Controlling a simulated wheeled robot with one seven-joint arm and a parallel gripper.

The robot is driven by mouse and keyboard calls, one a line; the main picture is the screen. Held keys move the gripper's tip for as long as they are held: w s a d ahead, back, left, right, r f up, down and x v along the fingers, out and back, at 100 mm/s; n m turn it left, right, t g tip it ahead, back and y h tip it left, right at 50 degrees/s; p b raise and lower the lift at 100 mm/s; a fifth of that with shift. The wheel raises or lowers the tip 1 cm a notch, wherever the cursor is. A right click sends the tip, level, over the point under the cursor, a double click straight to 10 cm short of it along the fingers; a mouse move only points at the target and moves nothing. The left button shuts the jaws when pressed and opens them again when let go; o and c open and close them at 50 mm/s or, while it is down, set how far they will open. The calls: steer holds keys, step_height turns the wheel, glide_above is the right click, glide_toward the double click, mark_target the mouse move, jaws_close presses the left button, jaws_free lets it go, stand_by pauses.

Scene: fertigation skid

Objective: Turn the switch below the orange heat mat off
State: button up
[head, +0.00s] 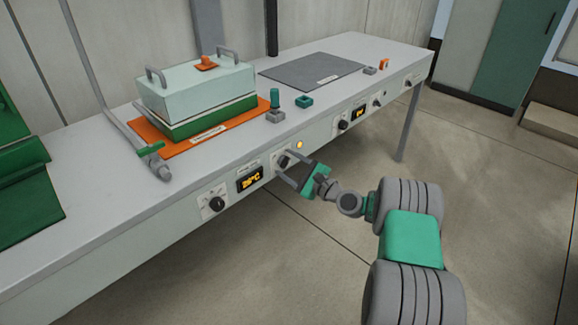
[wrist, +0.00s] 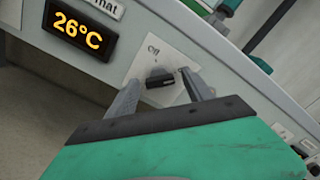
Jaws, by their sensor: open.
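The orange heat mat (head: 140,126) lies on the bench with a lidded pale and green box (head: 200,95) on it. Below it, on the front panel, is a dark rotary switch (head: 282,160) on a pale plate; it also shows in the wrist view (wrist: 160,78), with the word "Off" printed above it. My gripper (head: 284,166) is open at the switch. In the wrist view its fingers (wrist: 161,82) stand on either side of the knob; I cannot tell whether they touch it. A display (wrist: 80,28) left of the switch reads 26°C.
A yellow lamp (head: 299,145) glows right of the switch. Another black knob (head: 216,204) sits left of the display. Farther right are a second display (head: 358,113) and more knobs below a grey mat (head: 312,71). The floor before the bench is clear.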

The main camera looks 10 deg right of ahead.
jaws_close()
stand_by(0.5)
steer(key=shift+n+b, duration=0.3)
steer(key=n+b, duration=1.2)
steer(key=n, duration=0.5)
steer(key=shift+f+b, duration=0.15)
steer(key=shift+b, duration=0.15)
steer(key=shift+n, duration=0.3)
jaws_free()
